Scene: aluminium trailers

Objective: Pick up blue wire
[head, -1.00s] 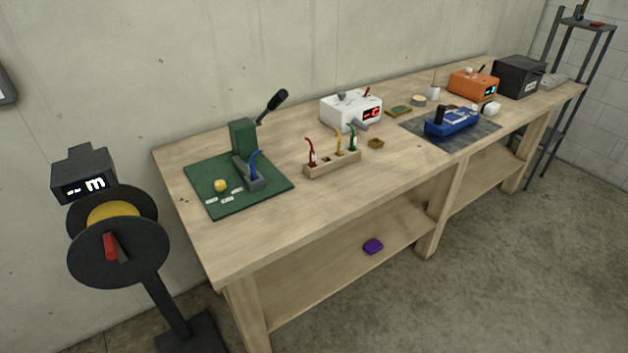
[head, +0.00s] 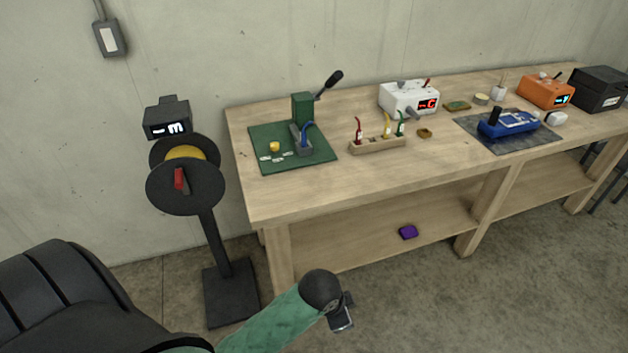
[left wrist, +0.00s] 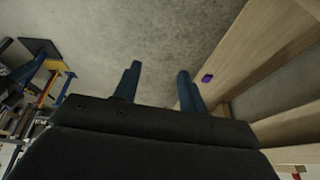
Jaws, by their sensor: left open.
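The blue wire (head: 306,131) stands in a grey holder at the foot of the green press (head: 302,108), on a green mat toward the left end of the workbench. My left gripper (head: 343,318) is low in front of the bench, well below and apart from the wire. In the left wrist view my left gripper (left wrist: 157,82) shows two spread fingers with nothing between them, over bare floor. The blue wire is not visible in the left wrist view. My right gripper is not in view.
The workbench (head: 350,190) has a lower shelf with a purple block (head: 408,232). A wooden rack (head: 378,146) holds red, yellow and green wires to the right of the mat. A spool stand (head: 185,185) stands left of the bench. The floor in front is clear.

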